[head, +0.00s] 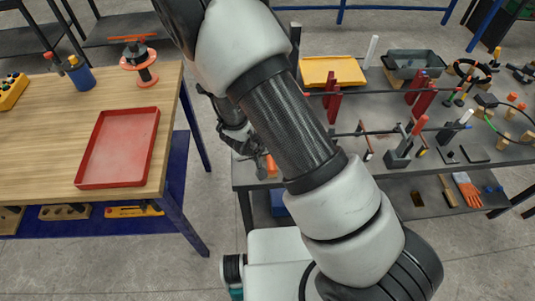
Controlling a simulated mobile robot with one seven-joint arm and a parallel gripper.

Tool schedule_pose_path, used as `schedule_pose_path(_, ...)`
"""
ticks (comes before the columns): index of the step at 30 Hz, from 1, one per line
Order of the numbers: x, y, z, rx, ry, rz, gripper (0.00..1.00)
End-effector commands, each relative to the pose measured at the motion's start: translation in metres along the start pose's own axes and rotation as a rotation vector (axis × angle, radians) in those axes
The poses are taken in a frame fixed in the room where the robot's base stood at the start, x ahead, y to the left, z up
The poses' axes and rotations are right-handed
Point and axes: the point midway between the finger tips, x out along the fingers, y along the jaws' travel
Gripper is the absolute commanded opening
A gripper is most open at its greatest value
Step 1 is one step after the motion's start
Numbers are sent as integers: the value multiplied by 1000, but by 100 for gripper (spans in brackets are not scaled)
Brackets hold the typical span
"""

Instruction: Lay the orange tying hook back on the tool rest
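My gripper (262,160) is small in the head view, over the left end of the grey table and partly behind my own arm. Its fingers are too small and too covered to tell whether they are open or shut. A small orange piece (272,166) shows right beside the fingertips. It may be the handle of the orange tying hook, but I cannot tell whether it is held or lies on the table. I cannot make out for certain which item is the tool rest.
The grey table (480,178) carries red rebar supports (332,101), a yellow tray (330,71), a grey bin (414,64) and dark upright blocks (398,157). The wooden bench (50,140) at left holds a red tray (118,148). Floor shows between them.

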Motion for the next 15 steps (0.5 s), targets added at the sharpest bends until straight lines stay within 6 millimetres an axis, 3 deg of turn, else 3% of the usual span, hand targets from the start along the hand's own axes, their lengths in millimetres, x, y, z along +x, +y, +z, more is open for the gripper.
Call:
schedule_pose_path(8,-8,0,-1,-1,0,-1,43)
schedule_pose_path(15,-58,1,-3,-1,2,-2,43)
